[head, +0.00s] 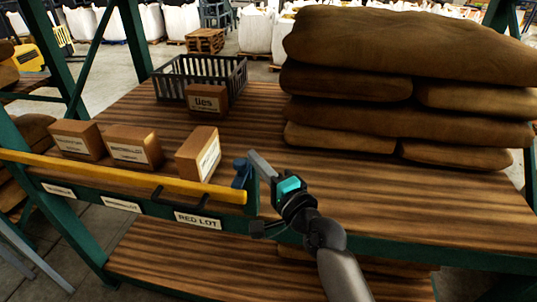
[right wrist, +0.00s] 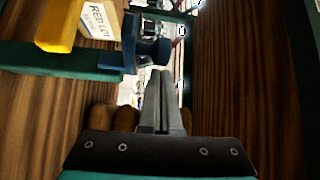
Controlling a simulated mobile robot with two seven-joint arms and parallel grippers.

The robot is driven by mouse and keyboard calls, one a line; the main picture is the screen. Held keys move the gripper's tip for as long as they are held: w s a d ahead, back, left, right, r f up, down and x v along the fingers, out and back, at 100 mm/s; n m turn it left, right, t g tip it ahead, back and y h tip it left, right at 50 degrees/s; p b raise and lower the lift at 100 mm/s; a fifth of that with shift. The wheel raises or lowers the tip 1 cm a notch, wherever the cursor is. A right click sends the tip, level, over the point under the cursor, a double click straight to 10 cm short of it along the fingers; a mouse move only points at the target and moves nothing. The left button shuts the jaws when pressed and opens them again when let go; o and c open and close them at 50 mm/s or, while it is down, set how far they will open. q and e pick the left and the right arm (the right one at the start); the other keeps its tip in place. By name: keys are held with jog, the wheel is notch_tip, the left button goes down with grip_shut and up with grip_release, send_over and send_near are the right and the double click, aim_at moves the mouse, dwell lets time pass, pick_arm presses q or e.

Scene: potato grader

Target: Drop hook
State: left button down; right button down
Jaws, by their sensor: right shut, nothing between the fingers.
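A blue hook-like bracket (head: 241,174) sits on the shelf's front edge at the right end of a yellow bar (head: 130,178). The bar has a black handle (head: 182,196) and runs along the front edge. My right gripper (head: 254,158) is shut and empty, its fingertips just right of the blue bracket. In the right wrist view the shut fingers (right wrist: 160,76) point up close beside the blue bracket (right wrist: 150,52), with the yellow bar end (right wrist: 57,22) at upper left. I cannot tell whether they touch the bracket. My left gripper is out of view.
Several cardboard boxes (head: 130,147) stand behind the bar, one close to the bracket (head: 200,152). A dark crate (head: 172,72) is at the back. Stacked brown sacks (head: 400,90) fill the right rear.

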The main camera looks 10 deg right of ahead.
jog(key=shift+s+a, duration=0.15)
jog(key=shift+a, duration=0.05)
jog(key=shift+f, duration=0.15)
